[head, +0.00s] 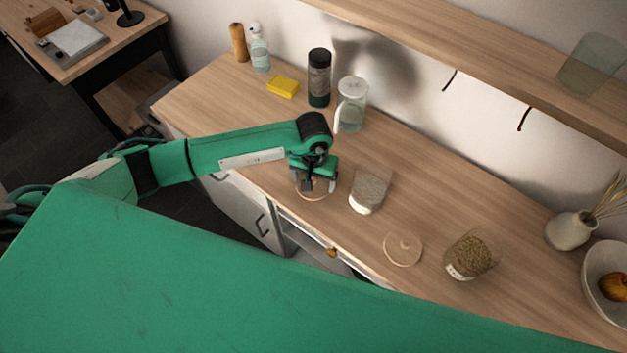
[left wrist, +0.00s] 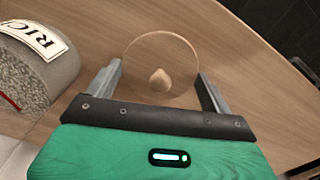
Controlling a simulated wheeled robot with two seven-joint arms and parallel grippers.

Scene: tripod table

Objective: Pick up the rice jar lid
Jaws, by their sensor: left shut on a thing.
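The rice jar lid is a round, clear disc with a wooden knob; it shows in the left wrist view (left wrist: 160,72) and, partly hidden by the gripper, in the head view (head: 311,196). My left gripper (head: 318,184) is above the counter's front edge, shut on the lid, with its fingers at opposite sides of the rim. Whether the lid touches the counter is hard to tell. The rice jar (head: 369,191), open and filled with pale grains, stands just right of the gripper; its "RIC" label shows in the left wrist view (left wrist: 40,40). My right gripper is not in view.
A second lid (head: 403,249) lies right of the rice jar, beside a jar of brown grains (head: 470,257). Behind stand a glass jar (head: 352,104), a dark bottle (head: 319,78) and a yellow sponge (head: 283,87). A vase (head: 569,231) and bowl (head: 600,270) are far right.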

